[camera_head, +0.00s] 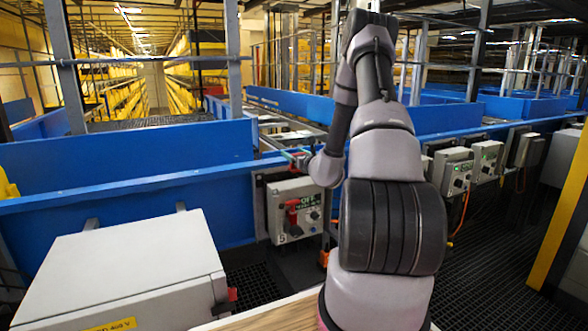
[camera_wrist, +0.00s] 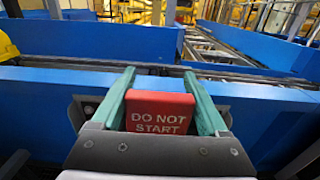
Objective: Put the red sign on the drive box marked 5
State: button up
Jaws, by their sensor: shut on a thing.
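The red sign (camera_wrist: 158,113), reading DO NOT START, sits between the two green fingers of my gripper (camera_wrist: 158,80) in the wrist view. My gripper is shut on it. In the wrist view, grey box edges show on both sides behind the gripper.
A blue conveyor wall (camera_head: 130,155) runs behind the box. More grey drive boxes (camera_head: 452,170) hang to the right, past my arm. A large light grey cabinet (camera_head: 125,262) stands at front left. A yellow post (camera_head: 562,210) stands at the right.

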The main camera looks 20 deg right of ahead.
jog(key=shift+f, duration=2.3)
jog(key=shift+f, duration=0.15)
jog(key=o, duration=1.4)
